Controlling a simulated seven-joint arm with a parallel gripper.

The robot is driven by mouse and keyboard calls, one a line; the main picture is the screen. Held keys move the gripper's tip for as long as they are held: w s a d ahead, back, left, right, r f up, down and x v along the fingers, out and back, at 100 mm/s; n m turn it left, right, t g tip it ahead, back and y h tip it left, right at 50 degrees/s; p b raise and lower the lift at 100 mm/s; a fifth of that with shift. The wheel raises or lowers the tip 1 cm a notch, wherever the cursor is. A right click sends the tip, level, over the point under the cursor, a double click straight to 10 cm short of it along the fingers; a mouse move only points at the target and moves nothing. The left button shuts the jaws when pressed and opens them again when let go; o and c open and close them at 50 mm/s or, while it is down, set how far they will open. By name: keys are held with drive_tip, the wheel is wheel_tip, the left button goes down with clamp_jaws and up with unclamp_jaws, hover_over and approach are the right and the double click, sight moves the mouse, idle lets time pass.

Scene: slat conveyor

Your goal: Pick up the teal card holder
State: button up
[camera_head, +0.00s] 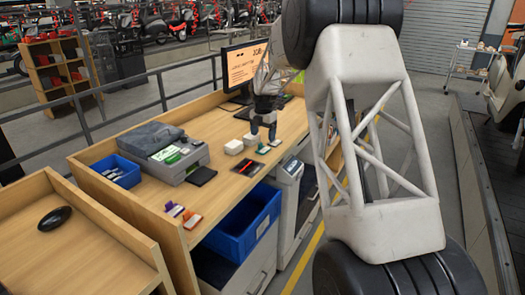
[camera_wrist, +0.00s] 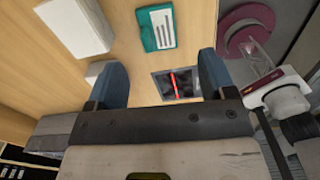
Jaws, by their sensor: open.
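The teal card holder (camera_wrist: 158,29) lies flat on the wooden desk, with a white printed label on its face. In the wrist view it is at the top middle, beyond my fingertips. In the head view it is a small teal and white piece (camera_head: 263,149) just below my gripper (camera_head: 263,133). My gripper (camera_wrist: 160,76) is open and empty, its two blue-grey fingers spread above the desk. A dark flat item with a red line (camera_wrist: 177,84) shows between the fingers in the wrist view. I see no contact with the card holder.
White boxes (camera_head: 234,147) stand left of the card holder. A monitor (camera_head: 245,68) is behind, and a grey machine (camera_head: 178,160) and blue bin (camera_head: 115,170) are to the left. The desk's front edge is near.

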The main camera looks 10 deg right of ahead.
sight(263, 150)
drive_tip(key=shift+f, duration=0.5)
drive_tip(key=shift+a+f, duration=0.1)
drive_tip(key=shift+f, duration=2.5)
drive_tip(key=c, duration=1)
drive_tip(key=shift+r, duration=0.15)
drive_tip(key=shift+w+r, duration=0.1)
drive_tip(key=shift+r, duration=1.5)
drive_tip(key=s+a+r, duration=0.1)
drive_tip(key=s, duration=1.5)
drive_tip(key=shift+r, duration=0.25)
drive_tip(key=shift+a, duration=0.1)
